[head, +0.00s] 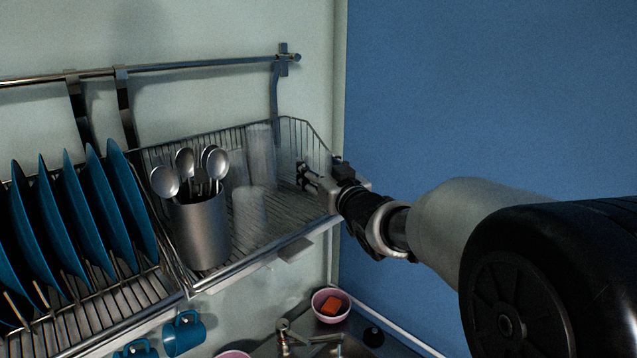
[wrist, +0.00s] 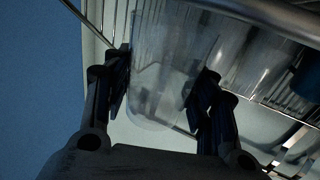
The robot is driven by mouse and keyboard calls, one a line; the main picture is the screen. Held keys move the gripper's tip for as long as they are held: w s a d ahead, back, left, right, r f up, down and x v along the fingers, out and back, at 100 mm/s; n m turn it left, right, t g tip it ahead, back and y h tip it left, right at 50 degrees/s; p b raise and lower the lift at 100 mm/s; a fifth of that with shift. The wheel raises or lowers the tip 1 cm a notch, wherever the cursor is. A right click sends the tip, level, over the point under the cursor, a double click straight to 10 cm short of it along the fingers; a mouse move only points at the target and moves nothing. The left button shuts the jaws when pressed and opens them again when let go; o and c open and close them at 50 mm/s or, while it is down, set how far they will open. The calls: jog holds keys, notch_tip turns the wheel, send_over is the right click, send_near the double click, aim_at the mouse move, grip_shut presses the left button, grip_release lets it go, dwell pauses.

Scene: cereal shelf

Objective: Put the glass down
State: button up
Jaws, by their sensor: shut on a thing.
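My gripper (head: 307,177) is at the right end of the wire rack in the head view. In the wrist view my gripper (wrist: 160,84) is shut on a clear glass (wrist: 158,95), with one finger on each side of it. The held glass is see-through and hard to make out in the head view. It is at the rack's right part; I cannot tell whether its base touches the wires. Other clear glasses stand in the rack, one at the back (head: 262,150) and one nearer the front (head: 249,210).
A metal cutlery holder (head: 201,232) with several spoons stands left of the glasses in the wire rack (head: 290,232). Blue plates (head: 75,220) stand further left. Blue mugs (head: 184,333) hang below. A pink bowl (head: 319,309) sits lower down. A blue wall (head: 480,90) bounds the right side.

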notch_tip(320, 180, down, 2)
jog(key=shift+w+f, duration=0.1)
jog(key=shift+f, duration=0.15)
jog(key=shift+f, duration=0.1)
jog(key=o, duration=1.3)
